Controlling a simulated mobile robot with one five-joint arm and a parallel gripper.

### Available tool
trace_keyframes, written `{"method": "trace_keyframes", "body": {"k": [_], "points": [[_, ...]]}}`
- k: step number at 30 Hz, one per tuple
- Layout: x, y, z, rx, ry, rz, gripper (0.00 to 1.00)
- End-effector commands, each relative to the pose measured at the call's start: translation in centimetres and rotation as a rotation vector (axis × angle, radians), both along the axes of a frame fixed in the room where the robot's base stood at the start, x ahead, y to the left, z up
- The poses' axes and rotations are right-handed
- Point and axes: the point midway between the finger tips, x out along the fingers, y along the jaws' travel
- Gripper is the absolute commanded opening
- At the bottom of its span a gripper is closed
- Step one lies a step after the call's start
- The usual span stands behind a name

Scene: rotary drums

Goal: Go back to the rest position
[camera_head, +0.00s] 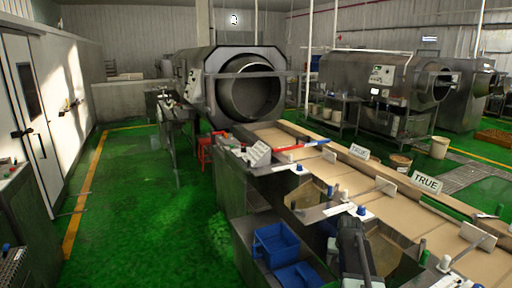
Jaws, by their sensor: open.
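My gripper (351,232) shows as a dark shape at the bottom, right of centre, at the near side of the long conveyor table. It is open, and I see nothing held in it. Its fingertips are small and dark, so their exact spread is hard to make out. The conveyor table (320,172) has tan belt sections and runs from the drum down to the lower right. Part of its near edge is hidden behind my gripper.
A large steel rotary drum (221,100) stands at the table's far end. Blue crates (275,245) sit low beside the table's near side. A white sign reading TRUE (426,183) stands on the table. Open green floor (140,220) lies to the left.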

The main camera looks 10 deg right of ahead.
Motion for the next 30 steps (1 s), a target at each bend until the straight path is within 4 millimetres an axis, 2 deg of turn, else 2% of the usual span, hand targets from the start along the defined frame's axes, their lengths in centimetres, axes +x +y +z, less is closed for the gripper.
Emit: {"method": "trace_keyframes", "body": {"k": [1, 4, 6, 9, 10, 12, 15, 30], "points": [[-0.4, 4.8, -1.5, 0.006, 0.017, 0.063, 0.60], [-2.0, 13.3, -3.1, 0.018, 0.063, 0.182, 0.60], [-4.1, 18.6, -4.2, 0.024, 0.102, 0.261, 0.60], [-8.0, 24.1, -5.2, 0.033, 0.168, 0.349, 0.60], [-9.4, 25.1, -5.4, 0.035, 0.190, 0.366, 0.60], [-12.3, 25.4, -5.3, 0.045, 0.245, 0.374, 0.60], [-14.4, 25.2, -5.2, 0.056, 0.298, 0.374, 0.60], [-14.6, 25.1, -5.2, 0.061, 0.323, 0.375, 0.60]]}}
